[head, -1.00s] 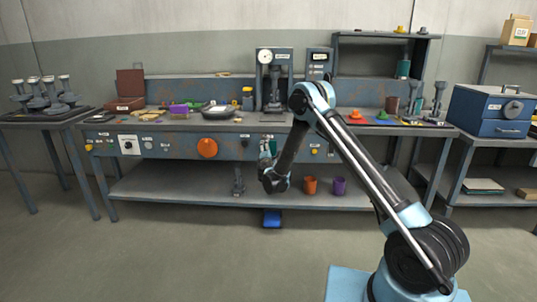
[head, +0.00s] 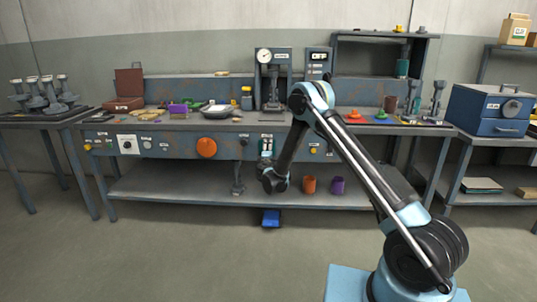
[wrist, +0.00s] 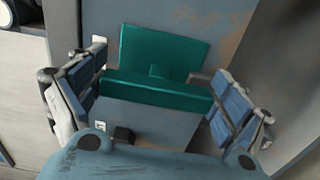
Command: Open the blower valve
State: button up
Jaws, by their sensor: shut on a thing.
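A teal valve handle (wrist: 158,92) shows in the wrist view, with a wide plate behind a thick crossbar. My gripper (wrist: 158,100) has one finger at each end of the crossbar and is shut on it. The fingertips are too small and dark to make out there.
The blue-grey panel (head: 180,146) carries an orange knob (head: 206,148). A display (head: 319,57) above the bench reads OFF. An orange cup (head: 309,185) and a purple cup (head: 338,186) stand on the lower shelf, right of my gripper.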

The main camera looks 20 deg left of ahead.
jog(key=shift+d+f, duration=0.1)
jog(key=o, duration=0.8)
jog(key=shift+w, duration=0.1)
jog(key=v, duration=1.2)
